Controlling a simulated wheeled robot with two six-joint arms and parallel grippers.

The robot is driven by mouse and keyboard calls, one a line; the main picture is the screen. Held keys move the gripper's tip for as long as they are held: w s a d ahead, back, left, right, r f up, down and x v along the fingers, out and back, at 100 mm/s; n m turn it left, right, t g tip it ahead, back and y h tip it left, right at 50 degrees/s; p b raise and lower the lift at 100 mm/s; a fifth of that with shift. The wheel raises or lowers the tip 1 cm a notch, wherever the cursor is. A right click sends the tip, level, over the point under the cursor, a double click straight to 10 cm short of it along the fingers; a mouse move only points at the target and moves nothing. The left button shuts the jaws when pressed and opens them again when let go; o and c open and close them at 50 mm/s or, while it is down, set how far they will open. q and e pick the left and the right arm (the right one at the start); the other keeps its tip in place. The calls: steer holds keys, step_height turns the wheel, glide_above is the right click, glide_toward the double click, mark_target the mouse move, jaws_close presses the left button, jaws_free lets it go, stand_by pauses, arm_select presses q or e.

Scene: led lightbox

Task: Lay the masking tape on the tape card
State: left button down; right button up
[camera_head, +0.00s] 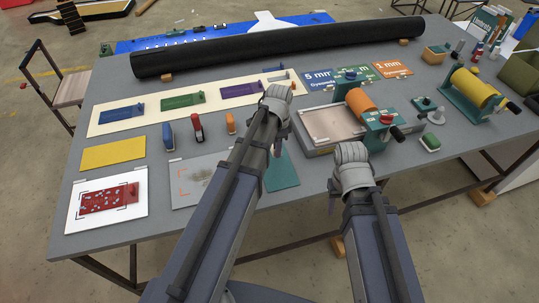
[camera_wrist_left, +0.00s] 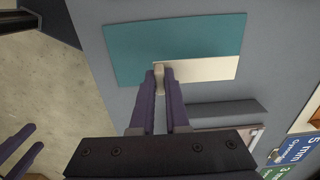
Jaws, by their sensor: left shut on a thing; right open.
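The tape card appears to be the teal sheet (camera_head: 285,172) on the grey table, partly hidden by my left arm; it also shows in the left wrist view (camera_wrist_left: 150,42). My left gripper (camera_wrist_left: 160,75) is shut on a small cream tab at one end of a cream strip, which I take for the masking tape (camera_wrist_left: 205,69). The strip overlaps part of the card in that view; whether it touches the card I cannot tell. In the head view my left gripper (camera_head: 277,145) hides the strip. My right gripper (camera_head: 333,202) is open and empty, to the right near the table's front.
A printing bed (camera_head: 331,126) with an orange roller (camera_head: 361,103) stands just right of the card. A grey plate (camera_head: 195,182) lies on its left. A long black roll (camera_head: 280,50) crosses the back.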

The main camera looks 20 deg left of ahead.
arm_select(q)
step_height(320, 180, up, 3)
steer(key=s+d+p, duration=0.1)
steer(key=s+p, duration=0.1)
steer(key=b, duration=0.6)
glide_above(278, 172)
step_height(278, 172, down, 6)
steer(key=shift+f, duration=0.15)
arm_select(e)
step_height(278, 172, down, 3)
steer(key=shift+s+f, duration=0.1)
steer(key=shift+f, duration=0.05)
steer(key=shift+f, duration=0.1)
arm_select(q)
step_height(278, 172, down, 4)
steer(key=b, duration=0.4)
arm_select(e)
step_height(278, 172, down, 4)
steer(key=shift+r, duration=0.25)
arm_select(q)
steer(key=c, duration=0.9)
jaws_free()
arm_select(e)
steer(key=shift+f, duration=0.15)
